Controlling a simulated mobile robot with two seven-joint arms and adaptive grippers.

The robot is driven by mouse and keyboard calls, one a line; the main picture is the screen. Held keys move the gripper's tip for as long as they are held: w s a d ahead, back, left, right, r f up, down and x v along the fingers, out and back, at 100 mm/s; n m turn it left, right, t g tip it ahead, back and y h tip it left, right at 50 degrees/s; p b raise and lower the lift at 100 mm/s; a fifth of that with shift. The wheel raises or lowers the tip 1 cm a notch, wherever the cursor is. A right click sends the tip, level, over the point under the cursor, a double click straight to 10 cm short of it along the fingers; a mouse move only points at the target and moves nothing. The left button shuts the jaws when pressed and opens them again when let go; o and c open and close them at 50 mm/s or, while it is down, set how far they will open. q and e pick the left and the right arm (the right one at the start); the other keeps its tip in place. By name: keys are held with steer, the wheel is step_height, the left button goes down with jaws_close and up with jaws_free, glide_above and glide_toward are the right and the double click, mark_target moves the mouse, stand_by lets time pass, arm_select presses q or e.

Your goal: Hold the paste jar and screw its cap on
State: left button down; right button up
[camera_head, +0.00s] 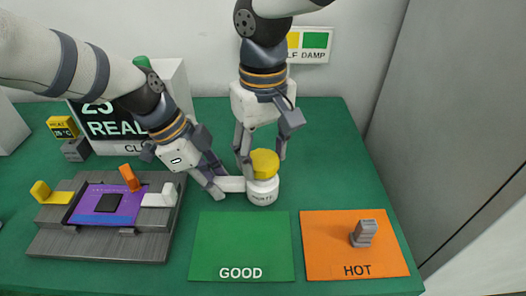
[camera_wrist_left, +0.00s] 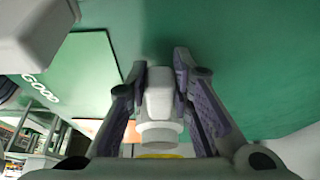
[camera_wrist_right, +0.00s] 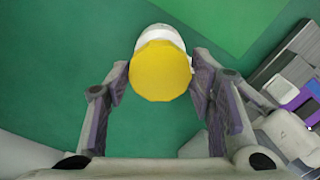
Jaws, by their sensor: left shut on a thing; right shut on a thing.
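The white paste jar (camera_head: 262,193) stands on the green table, with a pale handle-like block (camera_head: 232,184) on its left side. My left gripper (camera_head: 218,184) is shut on this block; the left wrist view shows the block (camera_wrist_left: 158,102) between the fingers. The yellow cap (camera_head: 264,162) is at the jar's top. My right gripper (camera_head: 262,157) comes from above and is shut on the cap, which fills the space between its fingertips in the right wrist view (camera_wrist_right: 160,72). The jar's rim is hidden under the cap, so I cannot tell how far the cap is seated.
A green GOOD mat (camera_head: 242,240) lies in front of the jar. An orange HOT mat (camera_head: 335,262) with a small grey block (camera_head: 363,233) is at the right. A grey fixture (camera_head: 95,243) with a purple board stands at the left. The table right of the jar is clear.

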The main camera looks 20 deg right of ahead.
mark_target(263, 160)
steer(key=shift+f, duration=1.15)
steer(key=o, duration=0.8)
steer(key=shift+o, duration=0.2)
step_height(263, 160, up, 12)
stand_by(0.3)
